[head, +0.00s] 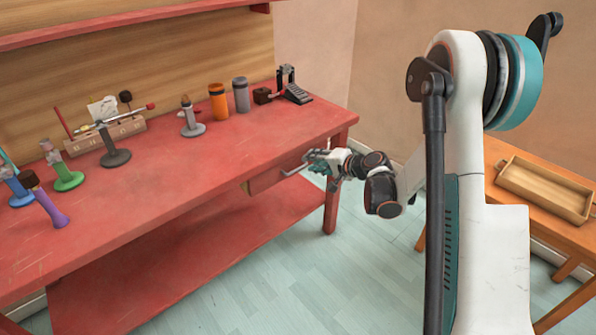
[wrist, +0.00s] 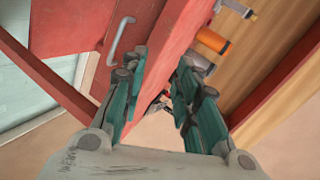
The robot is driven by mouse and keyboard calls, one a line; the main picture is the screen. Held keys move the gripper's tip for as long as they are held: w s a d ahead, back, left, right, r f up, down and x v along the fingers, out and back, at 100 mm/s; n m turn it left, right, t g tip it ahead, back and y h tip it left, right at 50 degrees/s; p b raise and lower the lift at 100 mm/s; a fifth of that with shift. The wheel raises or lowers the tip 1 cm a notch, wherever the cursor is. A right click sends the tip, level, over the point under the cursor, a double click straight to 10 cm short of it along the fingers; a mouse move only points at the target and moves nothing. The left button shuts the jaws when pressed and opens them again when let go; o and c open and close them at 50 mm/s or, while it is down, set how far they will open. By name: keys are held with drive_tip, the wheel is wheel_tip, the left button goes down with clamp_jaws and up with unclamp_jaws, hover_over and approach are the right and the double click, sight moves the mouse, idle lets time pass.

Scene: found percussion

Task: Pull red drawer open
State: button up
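The red drawer (head: 272,178) sits under the top of the red workbench, near its right end. Its grey bar handle (head: 300,163) sticks out from the front. My gripper (head: 318,160) is close to the handle's right end in the head view. In the wrist view, my gripper (wrist: 162,62) has its two teal fingers apart with nothing held between them. The handle (wrist: 120,40) shows there to the left of the left finger, outside the gap, against the red drawer front (wrist: 140,14). Whether a finger touches the handle I cannot tell.
The red workbench (head: 180,180) carries an orange canister (head: 218,102), a grey canister (head: 241,95) and several upright tools at its back and left. A bench leg (head: 331,208) stands below my gripper. A wooden tray (head: 543,190) lies on a side table. Floor in front is clear.

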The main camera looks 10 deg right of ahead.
sight(297, 170)
drive_tip(key=w+d+f+m+t+y, duration=0.1)
drive_tip(key=d+f+m, duration=0.1)
drive_tip(key=f, duration=0.4)
drive_tip(key=w+d+f+m+t, duration=0.1)
drive_tip(key=d+f, duration=0.1)
drive_tip(key=f, duration=0.4)
drive_tip(key=shift+b+x, duration=0.3)
drive_tip(key=shift+x, duration=6.45)
drive_tip(key=shift+w+r, duration=0.1)
drive_tip(key=shift+r, duration=0.05)
clamp_jaws()
